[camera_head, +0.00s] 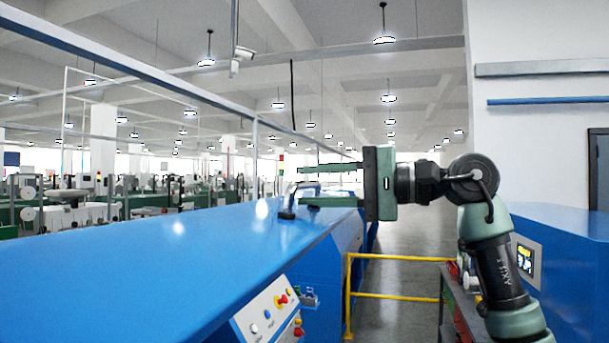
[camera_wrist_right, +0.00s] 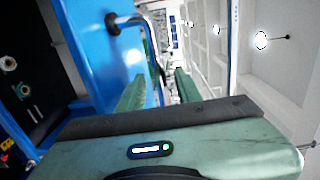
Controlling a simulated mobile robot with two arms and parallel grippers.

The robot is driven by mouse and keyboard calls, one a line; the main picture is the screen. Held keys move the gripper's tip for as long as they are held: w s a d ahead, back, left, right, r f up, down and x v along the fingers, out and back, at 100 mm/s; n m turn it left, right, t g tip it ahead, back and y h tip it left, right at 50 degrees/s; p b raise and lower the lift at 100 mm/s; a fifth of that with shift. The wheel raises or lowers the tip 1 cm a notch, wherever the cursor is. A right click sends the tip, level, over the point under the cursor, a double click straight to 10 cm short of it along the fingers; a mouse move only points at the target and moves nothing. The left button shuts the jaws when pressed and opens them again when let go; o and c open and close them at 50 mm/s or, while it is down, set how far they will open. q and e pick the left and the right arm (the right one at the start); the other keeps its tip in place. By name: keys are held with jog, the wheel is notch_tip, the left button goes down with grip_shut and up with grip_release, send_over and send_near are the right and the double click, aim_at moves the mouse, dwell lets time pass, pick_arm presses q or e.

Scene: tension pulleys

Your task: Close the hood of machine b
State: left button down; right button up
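The large blue hood (camera_head: 150,250) spans the left and middle of the head view as a broad, slightly sloping panel. A black handle (camera_head: 287,213) stands on its far right part; its mount also shows in the wrist view (camera_wrist_right: 113,23). My right gripper (camera_head: 312,185) is at this handle, fingers pointing left, one above the other with a clear gap. In the wrist view, its green fingers (camera_wrist_right: 158,90) are apart, and the dark handle bar shows between or just beyond their tips. I cannot tell whether they touch it. My left gripper is not in view.
A control panel (camera_head: 267,312) with coloured buttons sits below the hood's edge. A yellow rail (camera_head: 395,297) stands beyond it by the aisle. Another blue machine (camera_head: 560,260) with a small display is at right. A blue beam (camera_head: 120,60) runs above the hood.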

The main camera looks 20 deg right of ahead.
jog(key=shift+w+a, duration=0.35)
jog(key=shift+a, duration=0.3)
jog(key=shift+d, duration=0.1)
grip_shut()
jog(key=shift+f, duration=0.1)
dwell(0.8)
